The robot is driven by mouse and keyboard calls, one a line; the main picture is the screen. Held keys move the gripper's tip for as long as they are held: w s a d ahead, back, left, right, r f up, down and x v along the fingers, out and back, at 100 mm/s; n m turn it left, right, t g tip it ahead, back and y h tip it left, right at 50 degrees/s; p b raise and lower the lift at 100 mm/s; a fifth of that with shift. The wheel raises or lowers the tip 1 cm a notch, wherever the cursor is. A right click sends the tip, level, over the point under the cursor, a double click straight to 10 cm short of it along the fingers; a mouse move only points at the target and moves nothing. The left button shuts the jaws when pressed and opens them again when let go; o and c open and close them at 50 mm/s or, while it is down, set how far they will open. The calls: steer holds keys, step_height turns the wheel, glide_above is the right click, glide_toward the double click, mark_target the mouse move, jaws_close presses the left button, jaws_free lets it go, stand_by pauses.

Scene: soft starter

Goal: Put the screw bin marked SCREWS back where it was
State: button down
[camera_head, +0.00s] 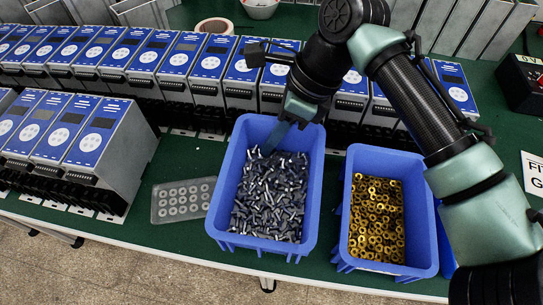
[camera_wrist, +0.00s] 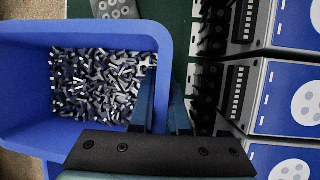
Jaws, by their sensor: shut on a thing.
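The blue bin full of grey screws (camera_head: 312,190) is in the middle of the head view, near the bench's front edge. No SCREWS marking shows on it. My gripper (camera_head: 281,130) is shut on the bin's back wall. In the wrist view, the fingers (camera_wrist: 165,105) straddle the rim, and the bin (camera_wrist: 90,27) fills the left side with screws inside. I cannot tell whether its base touches the bench.
A second blue bin with brass nuts (camera_head: 427,240) stands close on the right. A grey tray of washers (camera_head: 156,207) lies on the left. Rows of blue-faced units (camera_head: 113,138) stand behind and at left. Green bench shows between the tray and the left units.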

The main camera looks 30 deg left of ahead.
mark_target(272, 154)
step_height(272, 154, down, 4)
steer(key=shift+f+b, duration=0.2)
steer(key=shift+b, duration=0.2)
steer(key=c, duration=0.9)
jaws_free()
steer(key=shift+f, duration=0.1)
steer(key=p+v, duration=0.2)
steer(key=v, duration=1)
